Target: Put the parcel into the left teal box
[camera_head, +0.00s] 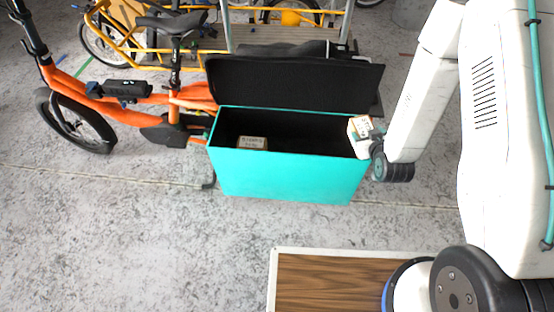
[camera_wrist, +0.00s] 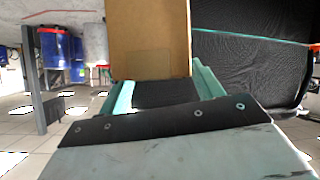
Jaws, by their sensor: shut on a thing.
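I cannot tell whether the parcel is over the opening. In the wrist view the brown parcel (camera_wrist: 150,38) sits between the teal fingers of my gripper (camera_wrist: 160,88). Black box lining (camera_wrist: 250,75) with a teal edge shows to the right.
The orange bike (camera_head: 140,98) is at the left, and a yellow cargo bike (camera_head: 125,42) stands behind. The grey floor (camera_head: 110,235) in front of the box is clear.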

